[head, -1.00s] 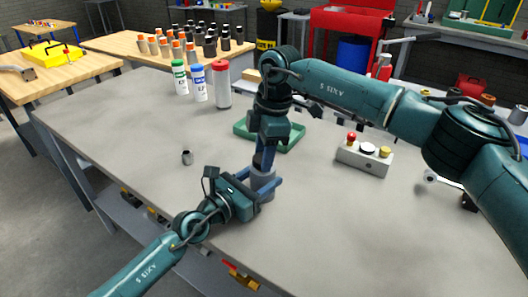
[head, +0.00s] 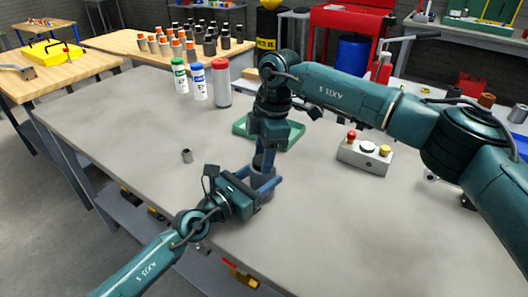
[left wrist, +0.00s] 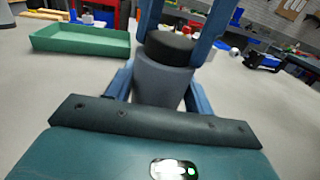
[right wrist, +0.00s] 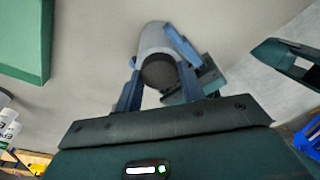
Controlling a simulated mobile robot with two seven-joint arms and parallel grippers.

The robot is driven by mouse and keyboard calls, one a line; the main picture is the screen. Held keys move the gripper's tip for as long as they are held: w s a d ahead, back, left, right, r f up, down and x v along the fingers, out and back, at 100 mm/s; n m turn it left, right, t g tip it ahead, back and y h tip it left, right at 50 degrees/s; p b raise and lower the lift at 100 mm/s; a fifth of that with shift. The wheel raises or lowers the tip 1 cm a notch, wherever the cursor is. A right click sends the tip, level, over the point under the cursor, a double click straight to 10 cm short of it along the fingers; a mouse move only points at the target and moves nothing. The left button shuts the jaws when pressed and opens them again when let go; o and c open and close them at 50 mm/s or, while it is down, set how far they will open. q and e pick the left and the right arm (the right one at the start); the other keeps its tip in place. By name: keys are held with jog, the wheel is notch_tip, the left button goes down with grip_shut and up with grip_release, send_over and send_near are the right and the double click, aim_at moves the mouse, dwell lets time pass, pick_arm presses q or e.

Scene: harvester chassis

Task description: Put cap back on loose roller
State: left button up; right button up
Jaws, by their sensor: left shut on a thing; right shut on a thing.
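A grey roller (head: 262,193) stands upright on the near part of the table. My left gripper (head: 264,184) is shut around its body from the side; in the left wrist view the grey body (left wrist: 162,84) sits between the fingers. A black cap (left wrist: 168,46) is at the roller's top, with no clear gap visible between them. My right gripper (head: 264,162) points down from above, shut on the cap; its fingers flank the cap's dark end (right wrist: 158,72) in the right wrist view. Whether the cap is fully seated cannot be told.
A green tray (head: 242,130) lies just behind my grippers. A button box (head: 365,154) stands to the right; green-, blue- and red-topped containers (head: 222,84) stand at the back.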

pick_arm(q)
jog(key=shift+r, duration=0.1)
pick_arm(e)
jog(key=shift+f, duration=0.45)
jog(key=o, duration=0.7)
jog(key=shift+s, duration=0.1)
jog(key=shift+w+d+r, duration=0.1)
jog(key=shift+d+r, duration=0.05)
jog(key=shift+r, duration=0.95)
jog(key=shift+w+d+r, duration=0.1)
jog(key=shift+d+r, duration=0.05)
jog(key=shift+r, duration=0.9)
jog(key=c, duration=0.7)
jog(key=shift+f, duration=0.1)
jog(key=shift+a+f, duration=0.15)
jog(key=shift+f, duration=0.6)
